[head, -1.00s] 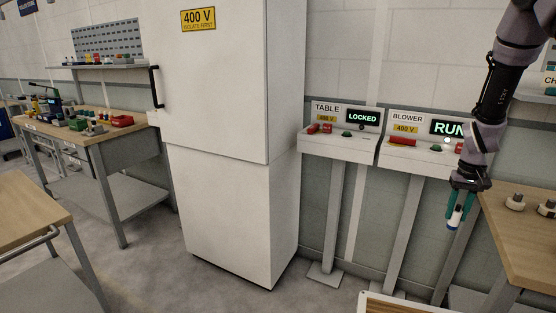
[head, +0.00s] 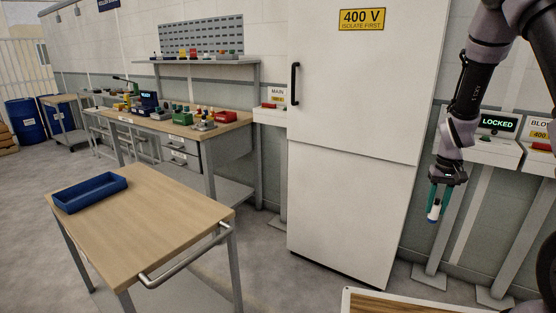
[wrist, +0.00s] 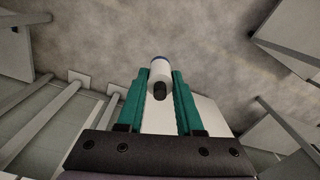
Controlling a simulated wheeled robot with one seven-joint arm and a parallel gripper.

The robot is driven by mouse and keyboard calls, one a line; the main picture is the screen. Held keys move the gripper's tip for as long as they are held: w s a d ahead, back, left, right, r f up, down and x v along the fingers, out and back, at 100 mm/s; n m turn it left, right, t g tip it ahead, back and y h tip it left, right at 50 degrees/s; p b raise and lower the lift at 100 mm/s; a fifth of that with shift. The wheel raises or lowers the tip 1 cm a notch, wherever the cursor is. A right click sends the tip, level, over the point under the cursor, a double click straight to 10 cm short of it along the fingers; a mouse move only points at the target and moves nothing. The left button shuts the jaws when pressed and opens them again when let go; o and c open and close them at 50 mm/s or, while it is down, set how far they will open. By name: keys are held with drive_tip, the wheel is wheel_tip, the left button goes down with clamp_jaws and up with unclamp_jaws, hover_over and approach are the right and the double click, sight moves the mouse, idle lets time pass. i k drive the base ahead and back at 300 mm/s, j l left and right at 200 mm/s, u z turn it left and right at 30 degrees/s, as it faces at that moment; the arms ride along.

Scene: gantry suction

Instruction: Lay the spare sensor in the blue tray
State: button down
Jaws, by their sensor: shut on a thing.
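My gripper (head: 440,197) hangs at the right in the head view, pointing down, with its teal fingers shut on a small white sensor with a blue end (head: 434,212). In the wrist view the sensor (wrist: 160,70) sits between the two fingers, with a dark round spot on its near side. The blue tray (head: 90,192) stands on the far left part of a wooden-topped cart, well to the left of my gripper. The part of its floor that shows looks empty.
The cart (head: 150,222) has a metal push handle at its near right. A tall white cabinet (head: 350,190) stands between cart and gripper, farther back. A workbench (head: 235,122) with several parts is at the back. A wood-topped surface (head: 400,303) edges in at bottom. Grey floor (head: 265,265) is open right of the cart.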

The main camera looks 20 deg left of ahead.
sight(75, 206)
drive_tip(key=k+j+u, duration=0.1)
drive_tip(key=j+u, duration=0.15)
drive_tip(key=j, duration=2.05)
drive_tip(key=i+j+u, duration=0.1)
drive_tip(key=j+u, duration=0.15)
drive_tip(key=j, duration=2)
drive_tip(key=j+u, duration=0.15)
drive_tip(key=j, duration=0.3)
